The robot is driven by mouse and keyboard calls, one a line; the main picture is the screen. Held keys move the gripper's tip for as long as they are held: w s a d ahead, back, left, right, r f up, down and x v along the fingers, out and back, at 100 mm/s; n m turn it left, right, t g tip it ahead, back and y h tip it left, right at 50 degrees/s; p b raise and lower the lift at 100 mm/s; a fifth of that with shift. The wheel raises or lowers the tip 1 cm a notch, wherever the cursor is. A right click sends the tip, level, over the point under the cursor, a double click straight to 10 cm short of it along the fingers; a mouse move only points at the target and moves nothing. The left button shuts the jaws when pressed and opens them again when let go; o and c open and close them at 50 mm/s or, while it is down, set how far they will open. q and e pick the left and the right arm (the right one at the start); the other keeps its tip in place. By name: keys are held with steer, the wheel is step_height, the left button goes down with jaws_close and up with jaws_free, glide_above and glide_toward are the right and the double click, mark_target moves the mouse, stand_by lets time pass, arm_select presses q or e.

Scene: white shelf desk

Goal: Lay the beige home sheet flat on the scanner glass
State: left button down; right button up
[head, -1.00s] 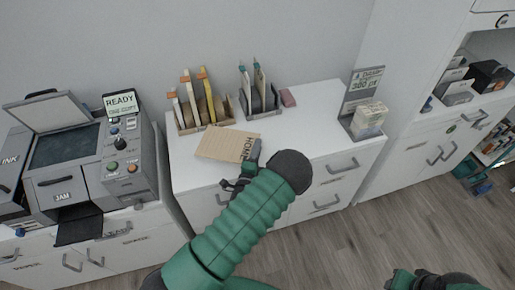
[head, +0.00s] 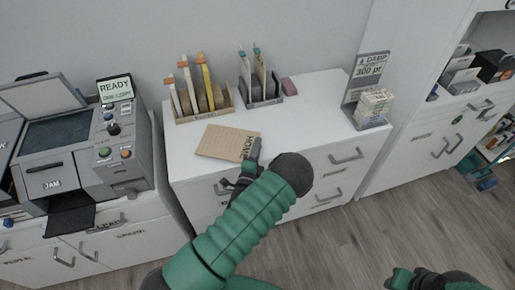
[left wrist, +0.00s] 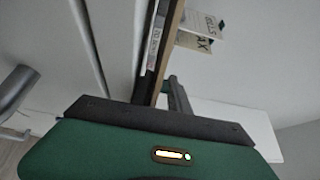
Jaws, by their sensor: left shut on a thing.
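The beige sheet (head: 222,142), marked HOME, is above or on the white desk top in front of the file holders; I cannot tell whether it touches. My left gripper (head: 252,155) is shut on its right end, by the lettering. In the left wrist view the sheet (left wrist: 173,40) shows nearly edge-on between the fingers (left wrist: 163,95). The scanner glass (head: 58,133) is dark and bare, at the left under a raised lid (head: 42,95). My right gripper (head: 412,280) is partly in view at the bottom right, its fingers unclear.
A wooden holder with folders (head: 203,106) and a grey holder (head: 261,95) stand at the back of the desk (head: 300,115). A pink block (head: 289,86) lies beside them. A card stand (head: 370,108) is at the right. The scanner's button panel (head: 116,150) stands between glass and sheet.

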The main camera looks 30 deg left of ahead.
arm_select(q)
steer(key=shift+s+d+f, duration=0.15)
steer(key=shift+s+f, duration=0.1)
steer(key=shift+f, duration=0.6)
steer(key=c, duration=1.2)
jaws_free()
steer(key=shift+s+f, duration=0.1)
steer(key=shift+s+d, duration=0.1)
steer(key=shift+s, duration=0.1)
steer(key=v, duration=0.5)
steer(key=r+v, duration=0.1)
steer(key=v, duration=0.9)
steer(key=shift+s+d+r, duration=0.1)
steer(key=shift+s+r, duration=0.2)
steer(key=shift+s, duration=0.05)
